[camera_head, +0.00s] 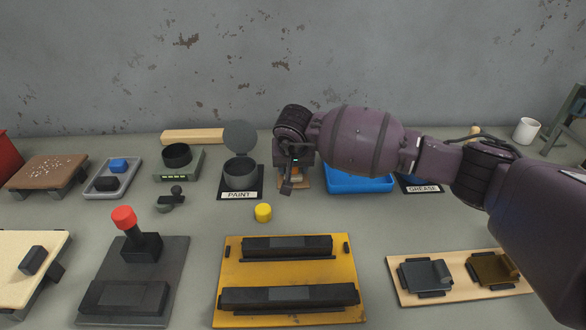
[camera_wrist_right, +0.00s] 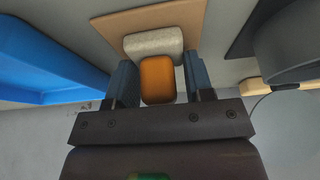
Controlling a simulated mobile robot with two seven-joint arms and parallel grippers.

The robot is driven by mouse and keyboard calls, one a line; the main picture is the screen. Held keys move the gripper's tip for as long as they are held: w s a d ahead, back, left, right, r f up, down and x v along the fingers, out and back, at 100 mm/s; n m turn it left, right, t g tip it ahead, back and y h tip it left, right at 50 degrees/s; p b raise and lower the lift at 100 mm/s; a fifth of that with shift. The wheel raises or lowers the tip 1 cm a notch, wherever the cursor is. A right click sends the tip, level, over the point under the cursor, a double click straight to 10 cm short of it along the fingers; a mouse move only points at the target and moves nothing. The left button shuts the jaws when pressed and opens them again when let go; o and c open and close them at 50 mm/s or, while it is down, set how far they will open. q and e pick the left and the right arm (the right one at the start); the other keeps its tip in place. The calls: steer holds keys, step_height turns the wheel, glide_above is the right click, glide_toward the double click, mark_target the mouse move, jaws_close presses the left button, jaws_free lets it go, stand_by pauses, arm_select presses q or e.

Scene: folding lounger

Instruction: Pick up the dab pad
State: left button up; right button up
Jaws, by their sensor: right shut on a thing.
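The dab pad (camera_wrist_right: 154,45) shows in the right wrist view as a pale, rounded pad with an orange grip (camera_wrist_right: 157,80). My right gripper (camera_head: 288,186) is shut on the orange grip, with one finger on each side. The pale pad lies beyond the fingertips, over a tan board (camera_wrist_right: 120,24). I cannot tell whether the pad touches the board. In the head view my right gripper and arm mostly hide the pad and board. My left gripper is not in view.
A grey paint pot (camera_head: 241,172) with its lid raised stands just left of my right gripper. A blue tray (camera_head: 358,184) lies to the right under my arm. A yellow cap (camera_head: 263,212) and a yellow fixture plate (camera_head: 290,273) lie in front.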

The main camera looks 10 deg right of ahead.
steer(key=shift+r, duration=0.1)
steer(key=shift+r, duration=0.3)
step_height(320, 180, up, 19)
steer(key=p, duration=0.2)
steer(key=shift+r, duration=0.1)
steer(key=o, duration=0.3)
steer(key=shift+c, duration=1.2)
